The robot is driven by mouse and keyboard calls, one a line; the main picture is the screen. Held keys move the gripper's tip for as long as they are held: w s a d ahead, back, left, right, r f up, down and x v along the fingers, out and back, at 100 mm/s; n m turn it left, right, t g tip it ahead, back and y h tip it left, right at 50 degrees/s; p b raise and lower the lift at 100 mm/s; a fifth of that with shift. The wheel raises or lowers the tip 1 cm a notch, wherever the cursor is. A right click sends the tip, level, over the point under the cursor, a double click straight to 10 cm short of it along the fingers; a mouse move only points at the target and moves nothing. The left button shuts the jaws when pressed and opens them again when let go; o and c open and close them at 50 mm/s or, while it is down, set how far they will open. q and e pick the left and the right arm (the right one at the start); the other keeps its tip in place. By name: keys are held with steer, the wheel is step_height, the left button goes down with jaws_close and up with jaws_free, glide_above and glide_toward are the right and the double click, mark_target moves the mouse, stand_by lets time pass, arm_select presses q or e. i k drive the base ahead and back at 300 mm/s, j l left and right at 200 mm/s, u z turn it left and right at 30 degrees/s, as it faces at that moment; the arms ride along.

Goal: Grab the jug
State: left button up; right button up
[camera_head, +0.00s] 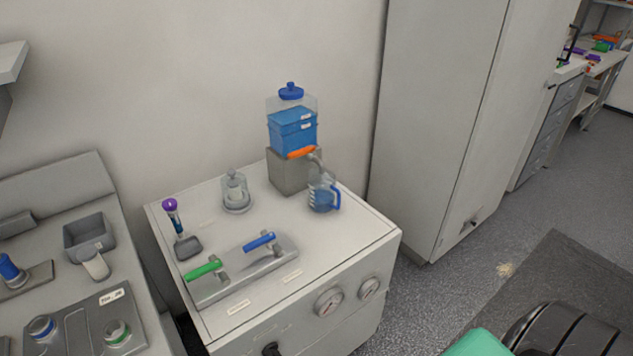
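The jug (321,195) is a small clear vessel with a blue handle and blue liquid or base. It stands upright on the white cabinet top, under the spout of a blue-filled dispenser tank (292,128). The tank has a blue cap and an orange tap lever (301,153) and rests on a grey block (289,174). Neither of my grippers shows in the head view. Nothing is holding the jug.
A grey console (62,240) stands left. A tall cabinet (440,110) stands right.

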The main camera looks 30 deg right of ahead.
mark_target(322, 188)
steer(key=i+l+u, duration=0.2)
steer(key=l, duration=0.7)
steer(key=l+u, duration=0.15)
steer(key=l, duration=0.8)
